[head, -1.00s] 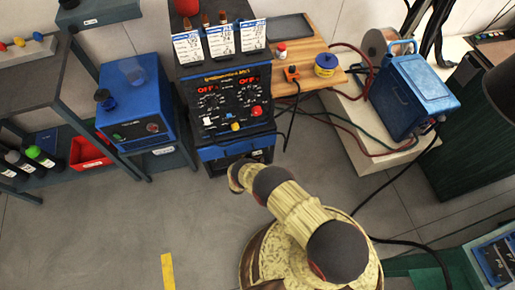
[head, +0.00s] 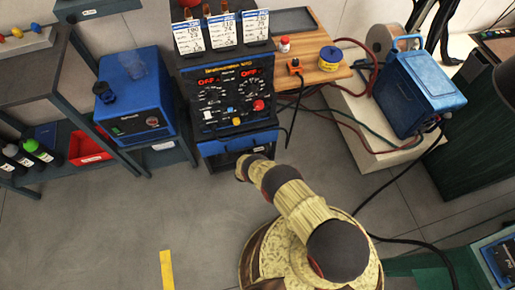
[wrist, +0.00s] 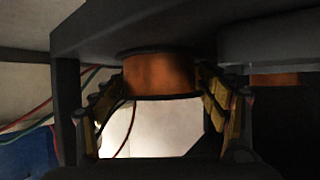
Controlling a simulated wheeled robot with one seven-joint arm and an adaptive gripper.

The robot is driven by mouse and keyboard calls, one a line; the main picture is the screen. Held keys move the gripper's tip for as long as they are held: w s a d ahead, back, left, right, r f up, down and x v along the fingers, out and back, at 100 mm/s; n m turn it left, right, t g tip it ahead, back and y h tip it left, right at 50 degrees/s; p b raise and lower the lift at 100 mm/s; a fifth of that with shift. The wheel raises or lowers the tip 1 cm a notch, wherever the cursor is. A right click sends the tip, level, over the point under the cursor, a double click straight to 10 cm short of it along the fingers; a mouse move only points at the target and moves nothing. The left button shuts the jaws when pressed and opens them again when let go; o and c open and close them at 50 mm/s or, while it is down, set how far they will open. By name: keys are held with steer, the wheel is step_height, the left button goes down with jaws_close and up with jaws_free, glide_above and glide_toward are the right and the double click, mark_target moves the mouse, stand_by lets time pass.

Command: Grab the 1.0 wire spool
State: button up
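A copper-orange wire spool (wrist: 160,75) with dark flanges shows in the wrist view, ahead of my gripper (wrist: 160,82) and beneath a dark shelf or frame. Its size marking cannot be read. The two fingers stand apart, one at each side of the spool, with their tips close to its edges. My gripper looks open. Whether the pads touch the spool cannot be told. A second copper-orange thing (wrist: 275,79) shows partly at the right. In the head view my gripper is not visible; only my arm shows.
In the wrist view a dark shelf (wrist: 90,35) and a post (wrist: 67,105) are close by. Floor at lower left is clear.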

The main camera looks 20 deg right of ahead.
steer(key=c, duration=1.4)
steer(key=shift+w, duration=0.15)
steer(key=shift+c, duration=0.3)
steer(key=shift+r, duration=0.15)
